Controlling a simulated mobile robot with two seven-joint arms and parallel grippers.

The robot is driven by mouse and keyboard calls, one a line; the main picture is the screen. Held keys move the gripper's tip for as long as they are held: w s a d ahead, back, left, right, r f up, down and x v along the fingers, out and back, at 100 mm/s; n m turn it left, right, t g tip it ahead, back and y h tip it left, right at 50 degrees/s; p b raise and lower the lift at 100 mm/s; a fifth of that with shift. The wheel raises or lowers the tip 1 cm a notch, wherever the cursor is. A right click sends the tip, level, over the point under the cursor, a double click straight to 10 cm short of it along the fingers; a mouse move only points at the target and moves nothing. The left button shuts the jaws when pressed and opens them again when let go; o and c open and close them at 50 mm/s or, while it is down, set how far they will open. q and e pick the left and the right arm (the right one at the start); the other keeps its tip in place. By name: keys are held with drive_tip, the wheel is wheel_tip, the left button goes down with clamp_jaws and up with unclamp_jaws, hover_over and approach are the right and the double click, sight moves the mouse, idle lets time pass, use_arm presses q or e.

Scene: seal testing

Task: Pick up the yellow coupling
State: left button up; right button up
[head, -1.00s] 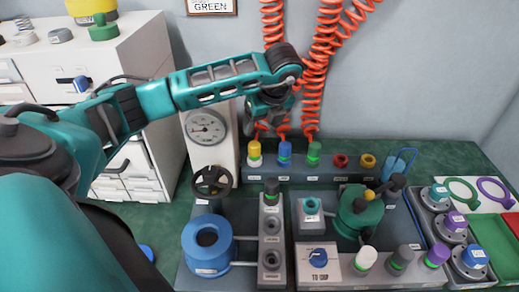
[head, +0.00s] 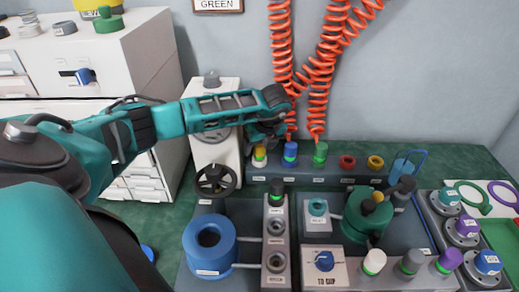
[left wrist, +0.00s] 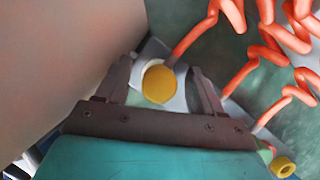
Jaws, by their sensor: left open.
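The yellow coupling (head: 259,153) stands at the left end of a dark rack (head: 335,181), partly hidden by my left gripper in the head view. In the left wrist view the yellow coupling (left wrist: 160,83) shows from above, with a pale collar around it and a red coiled hose at its top. My left gripper (head: 264,138) is just above it. In the left wrist view the two fingers of my left gripper (left wrist: 163,88) are apart, one on each side of the coupling, with gaps between. My right gripper is out of view.
A blue coupling (head: 290,153) and a green coupling (head: 320,153) stand to the right on the same rack. Red coiled hoses (head: 317,95) hang behind them. A white gauge post (head: 205,150) stands close on the left, with a handwheel (head: 215,181) in front.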

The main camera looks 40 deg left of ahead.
use_arm(q)
drive_tip(key=c, duration=1.2)
drive_tip(key=shift+o, duration=0.2)
drive_tip(key=shift+r, duration=0.1)
